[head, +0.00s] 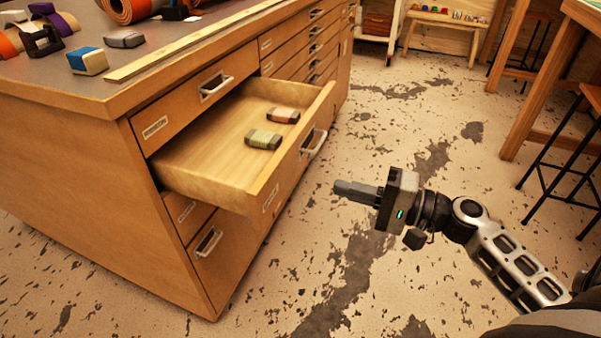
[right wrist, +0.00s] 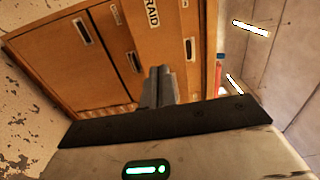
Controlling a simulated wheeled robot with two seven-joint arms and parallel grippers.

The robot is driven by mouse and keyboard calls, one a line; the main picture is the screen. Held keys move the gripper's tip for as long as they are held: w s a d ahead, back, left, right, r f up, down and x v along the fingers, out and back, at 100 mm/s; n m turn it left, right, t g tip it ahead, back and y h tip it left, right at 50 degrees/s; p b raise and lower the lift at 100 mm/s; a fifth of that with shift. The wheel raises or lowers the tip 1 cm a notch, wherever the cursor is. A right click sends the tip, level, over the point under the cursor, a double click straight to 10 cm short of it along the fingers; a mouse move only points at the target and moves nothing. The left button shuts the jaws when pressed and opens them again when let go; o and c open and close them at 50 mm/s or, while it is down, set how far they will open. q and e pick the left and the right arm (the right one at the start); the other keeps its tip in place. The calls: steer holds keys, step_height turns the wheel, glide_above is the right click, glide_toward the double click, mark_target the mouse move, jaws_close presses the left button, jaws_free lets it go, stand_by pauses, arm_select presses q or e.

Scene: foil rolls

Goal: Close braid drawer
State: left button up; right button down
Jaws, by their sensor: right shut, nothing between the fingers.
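The open drawer (head: 205,160) is pulled well out of the wooden cabinet. It has a metal handle (head: 313,143) and a label on its front. In the right wrist view a drawer front (right wrist: 168,40) carries a label of which "RAID" shows. Two small wrapped bundles lie in the drawer, one greenish (head: 263,139) and one brownish (head: 283,116). My right gripper (head: 338,187) is shut and empty, in front of the drawer front and apart from it, its fingers pointing toward the cabinet. It also shows in the right wrist view (right wrist: 158,72). My left gripper is out of view.
The cabinet top (head: 115,90) holds rolls, tape and a long wooden strip (head: 190,45). Other drawers (head: 208,243) below and beside are shut. A table (head: 545,90) and stool (head: 565,160) stand at the right. The speckled floor before the drawer is clear.

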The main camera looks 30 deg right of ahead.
mark_target(287, 173)
steer(key=x, duration=0.9)
steer(key=shift+d, duration=0.1)
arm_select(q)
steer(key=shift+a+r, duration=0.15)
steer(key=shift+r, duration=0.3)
